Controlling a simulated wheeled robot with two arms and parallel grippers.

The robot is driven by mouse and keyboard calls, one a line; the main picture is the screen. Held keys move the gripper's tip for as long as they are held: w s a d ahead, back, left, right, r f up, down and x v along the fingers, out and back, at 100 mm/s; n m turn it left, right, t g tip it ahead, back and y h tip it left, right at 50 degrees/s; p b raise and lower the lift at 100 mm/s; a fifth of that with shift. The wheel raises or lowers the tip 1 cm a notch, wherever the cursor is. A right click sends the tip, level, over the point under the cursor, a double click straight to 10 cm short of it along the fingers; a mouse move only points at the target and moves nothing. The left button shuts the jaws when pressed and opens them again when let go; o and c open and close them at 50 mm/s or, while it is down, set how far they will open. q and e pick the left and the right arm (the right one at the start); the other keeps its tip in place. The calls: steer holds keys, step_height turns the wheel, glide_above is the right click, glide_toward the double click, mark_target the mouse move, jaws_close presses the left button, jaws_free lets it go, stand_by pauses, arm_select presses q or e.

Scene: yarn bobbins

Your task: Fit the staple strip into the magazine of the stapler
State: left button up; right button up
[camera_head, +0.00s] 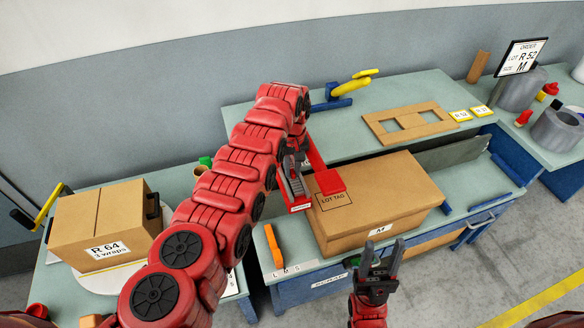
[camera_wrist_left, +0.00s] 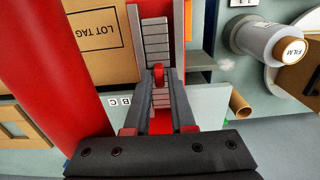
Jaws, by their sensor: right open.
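The red stapler (camera_head: 329,180) stands with its long red arm raised, left of a carton. It also shows in the left wrist view (camera_wrist_left: 75,75). A grey ridged strip, which looks like the staple strip (camera_wrist_left: 155,40), lies lengthwise along the red-edged magazine. My left gripper (camera_wrist_left: 158,72) is over the magazine in line with it. Its fingertips close on a small red tab; whether the tab belongs to the strip or the stapler I cannot tell. In the head view my left gripper (camera_head: 293,172) is partly hidden by its arm. My right gripper (camera_head: 380,262) is open and empty before the carton.
The carton with a lot tag (camera_head: 400,195) stands right beside the stapler. An orange tool (camera_head: 273,245) lies on the bench in front. Another carton (camera_head: 100,225) stands at left. A cardboard frame (camera_head: 410,122) and a blue-and-yellow tool (camera_head: 350,88) lie on the rear table.

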mark_target(292, 171)
arm_select(q)
steer(key=shift+o, duration=1.3)
steer(key=shift+w+a, duration=0.1)
steer(key=shift+a, duration=0.1)
steer(key=shift+d, duration=0.1)
steer(key=shift+r, duration=0.35)
steer(key=shift+w+r, duration=0.1)
steer(key=shift+r, duration=0.25)
step_height(292, 171, up, 11)
steer(key=b, duration=0.1)
steer(key=shift+s+b, duration=0.2)
steer(key=shift+b, duration=0.15)
